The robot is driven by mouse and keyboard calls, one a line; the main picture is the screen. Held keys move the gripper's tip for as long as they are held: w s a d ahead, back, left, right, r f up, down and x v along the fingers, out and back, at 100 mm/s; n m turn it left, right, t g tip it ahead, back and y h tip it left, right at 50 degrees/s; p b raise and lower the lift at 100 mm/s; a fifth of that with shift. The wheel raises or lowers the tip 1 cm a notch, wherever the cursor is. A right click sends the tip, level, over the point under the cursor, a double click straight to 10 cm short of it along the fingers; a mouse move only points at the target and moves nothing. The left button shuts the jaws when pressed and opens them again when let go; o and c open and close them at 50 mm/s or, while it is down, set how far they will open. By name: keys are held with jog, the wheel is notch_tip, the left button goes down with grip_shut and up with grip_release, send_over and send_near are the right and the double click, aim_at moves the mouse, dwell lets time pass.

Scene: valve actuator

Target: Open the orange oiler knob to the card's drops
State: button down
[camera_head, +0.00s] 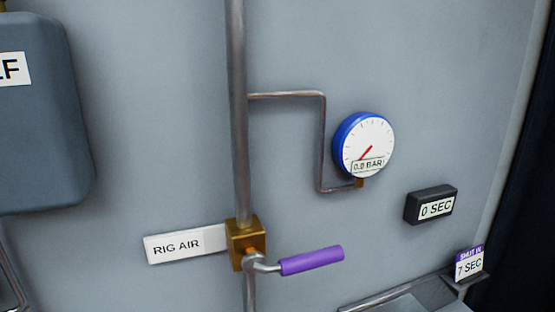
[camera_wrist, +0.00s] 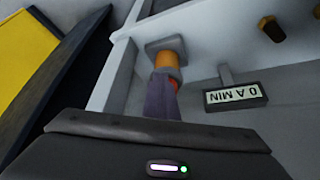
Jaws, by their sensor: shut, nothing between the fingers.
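The orange knob (camera_wrist: 167,58) shows in the wrist view, upper middle, under a grey square block. My gripper (camera_wrist: 165,82) is shut and empty, its narrow grey-purple fingers pointing up the picture at the knob. The fingertips overlap the knob's lower end in this view; I cannot tell whether they touch it. A small display (camera_wrist: 236,95) right of the fingers appears upside down and seems to read 0 A MIN. I see no card giving drops in either view. The knob and gripper are not in the head view.
In the head view, a purple-handled valve (camera_head: 312,261) sits below a vertical pipe (camera_head: 238,120), with a blue-rimmed gauge (camera_head: 366,143) at 0.0 BAR. A timer (camera_head: 432,206) reads 0 SEC; a card (camera_head: 469,264) says SHUT IN 7 SEC. Brass fittings (camera_wrist: 271,29) show in the wrist view.

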jog(key=shift+a, duration=0.8)
jog(key=shift+w+a, duration=0.25)
jog(key=shift+a, duration=0.5)
dwell(0.4)
jog(key=shift+s+a, duration=0.2)
jog(key=shift+s, duration=0.15)
dwell(0.4)
notch_tip(320, 180, up, 6)
jog(key=shift+d, duration=0.2)
dwell(0.4)
